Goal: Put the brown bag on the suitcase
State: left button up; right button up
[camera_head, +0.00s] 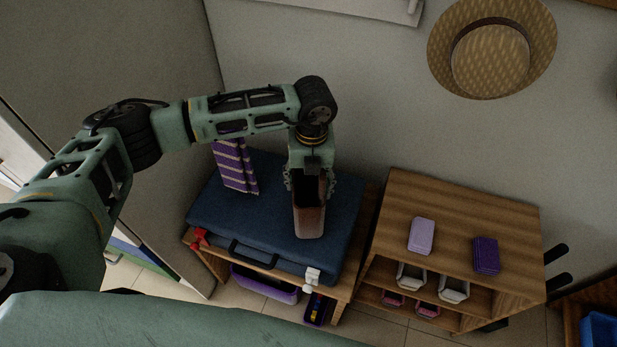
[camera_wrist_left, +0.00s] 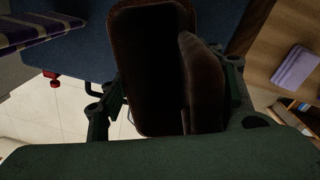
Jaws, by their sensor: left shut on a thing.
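The brown bag (camera_head: 309,219) hangs below my left gripper (camera_head: 308,182) in the head view, over the right part of the blue suitcase (camera_head: 225,215). My left gripper is shut on the bag. In the left wrist view the brown bag (camera_wrist_left: 205,85) fills the middle, between the fingers, with its dark open inside facing the camera. The suitcase (camera_wrist_left: 85,50) shows behind it. The suitcase lies flat on a low wooden bench. I cannot tell whether the bag's bottom touches the suitcase. My right gripper is not in view.
A purple striped cloth (camera_head: 235,165) lies on the suitcase's back left. A straw hat (camera_head: 491,55) hangs on the wall.

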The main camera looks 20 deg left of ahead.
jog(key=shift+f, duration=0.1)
pick_arm(q)
jog(key=shift+d+f, duration=0.1)
jog(key=shift+f, duration=0.05)
jog(key=o, duration=1.7)
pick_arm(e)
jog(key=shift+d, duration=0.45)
pick_arm(q)
jog(key=r, duration=0.6)
jog(key=r+b, duration=0.1)
jog(key=r, duration=0.5)
jog(key=shift+d+r, duration=0.2)
jog(key=shift+r, duration=0.05)
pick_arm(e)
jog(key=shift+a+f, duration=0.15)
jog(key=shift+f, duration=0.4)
